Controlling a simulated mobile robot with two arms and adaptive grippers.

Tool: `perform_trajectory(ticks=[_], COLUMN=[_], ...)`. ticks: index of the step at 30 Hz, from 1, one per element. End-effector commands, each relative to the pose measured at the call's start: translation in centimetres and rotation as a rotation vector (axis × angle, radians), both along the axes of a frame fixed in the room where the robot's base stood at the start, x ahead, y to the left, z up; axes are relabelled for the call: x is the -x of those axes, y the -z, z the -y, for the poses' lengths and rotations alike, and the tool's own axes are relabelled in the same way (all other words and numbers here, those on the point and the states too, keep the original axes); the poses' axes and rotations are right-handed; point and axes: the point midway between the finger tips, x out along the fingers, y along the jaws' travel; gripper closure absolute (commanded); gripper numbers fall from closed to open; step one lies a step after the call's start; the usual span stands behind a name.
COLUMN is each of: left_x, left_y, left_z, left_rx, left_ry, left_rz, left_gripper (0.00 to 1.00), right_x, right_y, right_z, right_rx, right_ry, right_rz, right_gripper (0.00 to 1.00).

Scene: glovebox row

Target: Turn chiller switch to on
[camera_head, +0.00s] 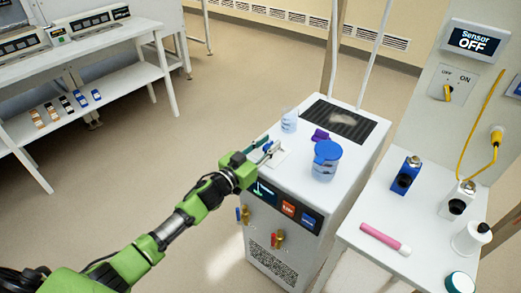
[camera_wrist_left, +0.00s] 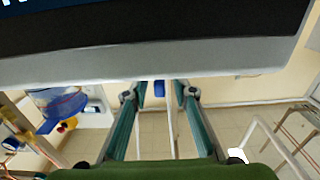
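The chiller (camera_head: 345,172) is a white cabinet in the middle of the head view, with a dark front panel (camera_head: 290,208) of small displays. My left gripper (camera_head: 268,148) is at the chiller's near left top edge, its arm partly covering the panel's left end. In the left wrist view the gripper (camera_wrist_left: 158,95) is open, its two teal fingers apart. A small blue piece (camera_wrist_left: 159,89) shows between the fingertips, below a grey edge; I cannot tell whether it is the chiller switch or whether anything touches it. My right gripper is not in view.
On the chiller top stand a blue-lidded jug (camera_head: 325,162), a clear beaker (camera_head: 289,121) and a purple item (camera_head: 320,135). A wall switch (camera_head: 447,92) sits below a "Sensor OFF" display (camera_head: 473,41). A white side table (camera_head: 405,235) stands at right.

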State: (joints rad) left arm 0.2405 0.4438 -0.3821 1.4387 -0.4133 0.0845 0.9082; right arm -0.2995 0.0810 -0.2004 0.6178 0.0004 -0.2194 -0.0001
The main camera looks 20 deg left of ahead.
Motion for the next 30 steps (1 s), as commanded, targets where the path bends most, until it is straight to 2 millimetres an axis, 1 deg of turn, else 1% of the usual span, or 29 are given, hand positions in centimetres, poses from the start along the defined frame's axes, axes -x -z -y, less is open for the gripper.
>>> perform_trajectory(ticks=[5, 12, 16, 21, 30], left_x=[2.7, 7.3, 9.2, 10.5, 10.8], left_y=[0.2, 0.2, 0.2, 0.0, 0.0], left_z=[-1.0, -2.6, -3.3, -3.8, -3.9], left_rx=[-0.001, -0.001, 0.000, 0.000, -0.001], left_ry=[0.001, 0.000, 0.000, 0.001, 0.000], left_rz=[-0.004, -0.003, -0.003, -0.001, 0.000], left_gripper=[0.75, 0.75, 0.75, 0.75, 0.75], right_x=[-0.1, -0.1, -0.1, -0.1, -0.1], right_y=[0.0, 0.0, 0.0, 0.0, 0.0], right_z=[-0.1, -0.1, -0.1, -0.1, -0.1], right_rx=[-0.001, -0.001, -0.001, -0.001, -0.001], right_ry=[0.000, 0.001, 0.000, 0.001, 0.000], right_rz=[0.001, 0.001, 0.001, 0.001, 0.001], right_gripper=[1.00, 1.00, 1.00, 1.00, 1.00])
